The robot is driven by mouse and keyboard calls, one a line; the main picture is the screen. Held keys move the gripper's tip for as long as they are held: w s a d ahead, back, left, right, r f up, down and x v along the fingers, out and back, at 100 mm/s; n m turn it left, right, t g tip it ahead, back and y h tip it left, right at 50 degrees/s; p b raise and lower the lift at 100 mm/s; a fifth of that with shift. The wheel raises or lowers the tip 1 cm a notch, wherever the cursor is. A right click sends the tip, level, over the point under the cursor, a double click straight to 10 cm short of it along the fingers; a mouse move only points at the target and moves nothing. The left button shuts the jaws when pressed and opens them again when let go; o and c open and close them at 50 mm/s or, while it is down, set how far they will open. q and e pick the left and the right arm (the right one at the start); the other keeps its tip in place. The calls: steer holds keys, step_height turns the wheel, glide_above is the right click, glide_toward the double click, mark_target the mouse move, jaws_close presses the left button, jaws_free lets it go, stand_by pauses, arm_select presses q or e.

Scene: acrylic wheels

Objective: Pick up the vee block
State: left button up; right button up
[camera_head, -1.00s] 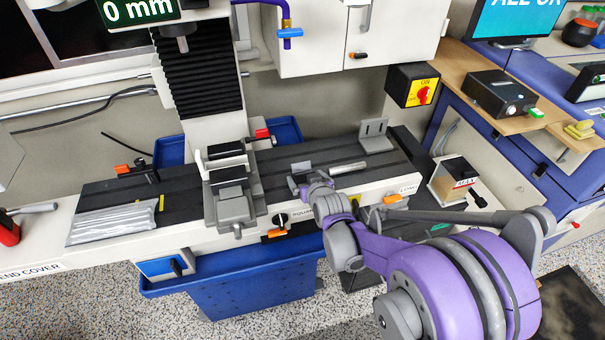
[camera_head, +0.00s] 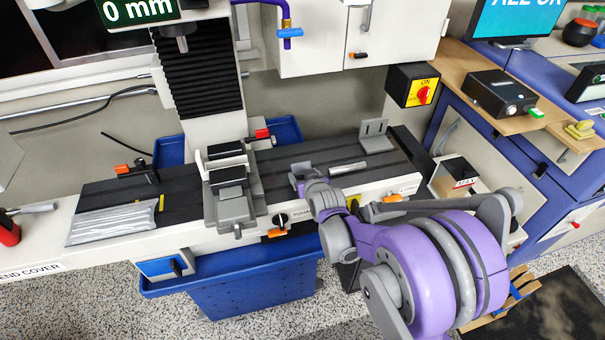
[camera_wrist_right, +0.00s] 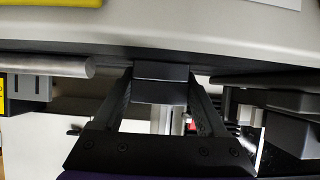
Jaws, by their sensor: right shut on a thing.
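The vee block looks like the small grey block (camera_head: 300,168) near the front of the dark machine table, right of the machine vise. My right gripper (camera_head: 309,182) reaches it from the front and partly hides it. In the right wrist view, my right gripper (camera_wrist_right: 160,88) has its two dark fingers on either side of a dark grey block (camera_wrist_right: 161,72), and is shut on it. I cannot tell whether the block is clear of the table. My left gripper is not in view.
The grey vise (camera_head: 232,200) stands close to the left. A light bar (camera_head: 349,168) lies to the right, before an angle plate (camera_head: 374,134). A blue bin (camera_head: 250,285) is below the table's front edge.

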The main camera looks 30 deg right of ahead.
jaws_close()
steer(key=shift+r, duration=0.1)
